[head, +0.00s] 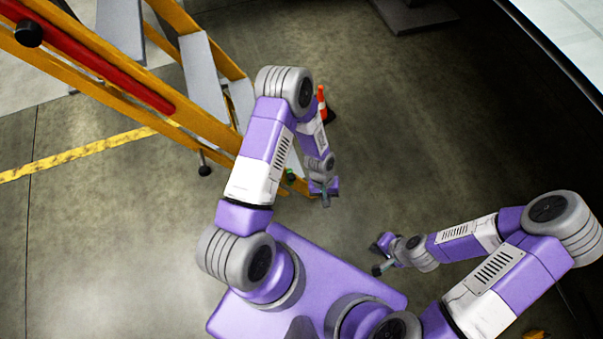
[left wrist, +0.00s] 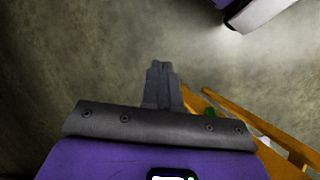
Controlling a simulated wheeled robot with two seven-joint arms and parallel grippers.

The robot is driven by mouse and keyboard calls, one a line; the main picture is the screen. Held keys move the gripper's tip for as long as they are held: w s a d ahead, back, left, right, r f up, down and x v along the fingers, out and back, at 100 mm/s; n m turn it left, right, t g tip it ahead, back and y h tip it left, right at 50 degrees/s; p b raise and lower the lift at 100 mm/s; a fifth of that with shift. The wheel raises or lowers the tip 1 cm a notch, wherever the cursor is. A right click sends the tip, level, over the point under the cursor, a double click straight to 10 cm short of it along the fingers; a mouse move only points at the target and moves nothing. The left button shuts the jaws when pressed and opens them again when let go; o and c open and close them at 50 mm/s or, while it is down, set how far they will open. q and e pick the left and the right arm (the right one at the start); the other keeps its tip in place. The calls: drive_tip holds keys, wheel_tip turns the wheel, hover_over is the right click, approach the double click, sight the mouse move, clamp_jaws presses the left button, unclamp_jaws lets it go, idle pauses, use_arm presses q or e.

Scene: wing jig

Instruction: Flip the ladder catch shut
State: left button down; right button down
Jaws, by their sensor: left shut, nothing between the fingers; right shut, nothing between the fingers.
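The orange ladder (head: 75,66) with grey steps stands at the upper left in the head view. Its orange rails (left wrist: 255,117) also show at the lower right in the left wrist view. A small green part (head: 290,174) sits by the ladder's near lower end, and it also shows in the left wrist view (left wrist: 210,113). I cannot tell whether it is the catch. My left gripper (head: 325,200) is shut and empty, just right of the ladder's end and apart from the green part. My right gripper (head: 377,269) is shut and empty, low over the floor, far from the ladder.
A red bar (head: 100,62) and a black knob (head: 29,33) are on the ladder's side. An orange and white cone (head: 322,100) stands on the floor beyond my left arm. A yellow line (head: 80,155) crosses the floor. The middle floor is clear.

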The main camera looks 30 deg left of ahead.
sight(291, 181)
use_arm(q)
drive_tip(key=w+a+n+g+y+b, duration=0.2)
drive_tip(key=w+a+n+y, duration=0.3)
drive_tip(key=w+a, duration=0.4)
drive_tip(key=w+y, duration=0.1)
drive_tip(key=w, duration=0.4)
drive_tip(key=shift+y, duration=0.3)
drive_tip(key=shift+f, duration=0.15)
drive_tip(key=s+a+f+b, duration=0.2)
drive_tip(key=s+a+f, duration=0.3)
drive_tip(key=f, duration=0.3)
drive_tip(key=shift+s+a, duration=0.2)
drive_tip(key=shift+s, duration=0.4)
